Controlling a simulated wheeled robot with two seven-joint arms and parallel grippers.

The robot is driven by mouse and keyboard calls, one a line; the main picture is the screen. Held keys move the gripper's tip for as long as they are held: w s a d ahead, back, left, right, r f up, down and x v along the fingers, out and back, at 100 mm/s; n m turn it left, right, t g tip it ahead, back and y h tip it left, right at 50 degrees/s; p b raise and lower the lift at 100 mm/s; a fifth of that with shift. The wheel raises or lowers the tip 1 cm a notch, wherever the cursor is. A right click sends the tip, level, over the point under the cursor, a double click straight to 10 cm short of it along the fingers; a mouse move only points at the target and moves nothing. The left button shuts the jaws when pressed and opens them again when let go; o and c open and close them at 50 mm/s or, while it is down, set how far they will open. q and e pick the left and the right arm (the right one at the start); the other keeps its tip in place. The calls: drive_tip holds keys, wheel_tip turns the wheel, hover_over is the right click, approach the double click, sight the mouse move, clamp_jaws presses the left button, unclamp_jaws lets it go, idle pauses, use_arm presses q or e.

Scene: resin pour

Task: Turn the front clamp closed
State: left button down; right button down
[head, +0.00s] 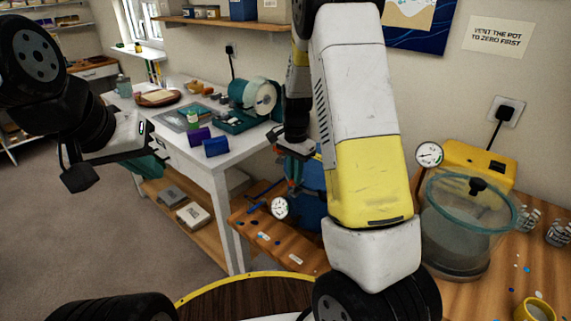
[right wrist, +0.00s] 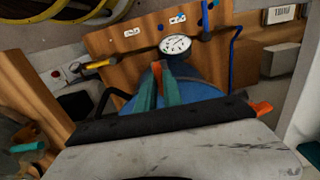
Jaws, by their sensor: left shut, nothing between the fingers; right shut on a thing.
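The blue pot (head: 312,208) stands low on the wooden bench, partly hidden behind my right arm. It also shows in the right wrist view (right wrist: 208,88), with a white dial gauge (right wrist: 175,46) beyond my fingers. My right gripper (right wrist: 158,78) points at the pot, its teal fingers shut on a narrow orange-red piece, the front clamp (right wrist: 157,70). The clamp's turn angle is too small to tell. A second orange piece (right wrist: 262,108) shows at the pot's right side.
The white table (head: 215,163) holds a teal machine (head: 250,100) and small boxes. A clear lidded chamber (head: 460,225) stands on the bench at right, with a yellow cup (head: 535,309) in front. Tools hang beyond the pot in the right wrist view. Open floor lies at left.

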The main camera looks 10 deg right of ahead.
drive_tip(key=c, duration=1.5)
unclamp_jaws()
drive_tip(key=shift+r, duration=0.1)
wheel_tip(320, 180, up, 7)
drive_tip(key=shift+r, duration=0.35)
